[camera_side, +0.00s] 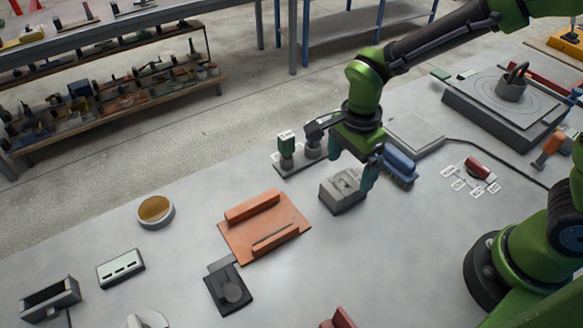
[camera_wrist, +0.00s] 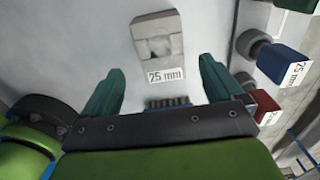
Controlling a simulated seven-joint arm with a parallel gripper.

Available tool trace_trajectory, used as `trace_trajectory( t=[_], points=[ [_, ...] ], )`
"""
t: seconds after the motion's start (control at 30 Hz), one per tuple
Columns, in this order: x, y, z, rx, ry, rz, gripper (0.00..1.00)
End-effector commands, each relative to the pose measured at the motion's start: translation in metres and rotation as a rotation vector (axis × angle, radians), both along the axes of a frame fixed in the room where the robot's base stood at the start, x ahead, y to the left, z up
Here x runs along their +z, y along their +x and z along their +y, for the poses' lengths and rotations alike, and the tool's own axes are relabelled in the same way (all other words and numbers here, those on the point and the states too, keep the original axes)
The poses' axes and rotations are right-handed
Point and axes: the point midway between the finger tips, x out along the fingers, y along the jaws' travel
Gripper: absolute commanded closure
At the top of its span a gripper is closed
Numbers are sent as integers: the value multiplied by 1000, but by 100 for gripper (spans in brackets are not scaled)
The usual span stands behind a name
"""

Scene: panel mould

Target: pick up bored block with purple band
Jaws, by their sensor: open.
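A grey block (camera_side: 343,192) with a recess in its top stands on the grey table, below my gripper (camera_side: 352,168) in the side view. In the wrist view the grey block (camera_wrist: 158,38) shows a "25 mm" label on its near face and lies just beyond my fingertips. I see no purple band on it in either view. My gripper (camera_wrist: 160,68) is open, with its two green fingers apart and nothing between them. In the side view one finger hangs at the block's right edge; I cannot tell whether it touches.
A blue brush (camera_side: 399,165) lies close to the right of my gripper. A stand with a green-topped plug gauge (camera_side: 286,148) is close behind on the left. An orange fixture (camera_side: 263,228) and a dark block (camera_side: 228,292) are to the left.

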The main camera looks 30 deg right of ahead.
Motion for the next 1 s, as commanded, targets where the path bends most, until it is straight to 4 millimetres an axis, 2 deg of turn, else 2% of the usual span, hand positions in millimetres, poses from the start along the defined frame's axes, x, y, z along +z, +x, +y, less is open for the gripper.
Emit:
trace_trajectory(
  t=[0.1,0.23,0.57,1.0],
  points=[
    [-20,1,1,0,-3,6,6],
    [-37,2,2,0,-1,4,6],
    [-42,2,2,0,0,1,8],
    [-42,2,2,1,0,1,75]
  ],
)
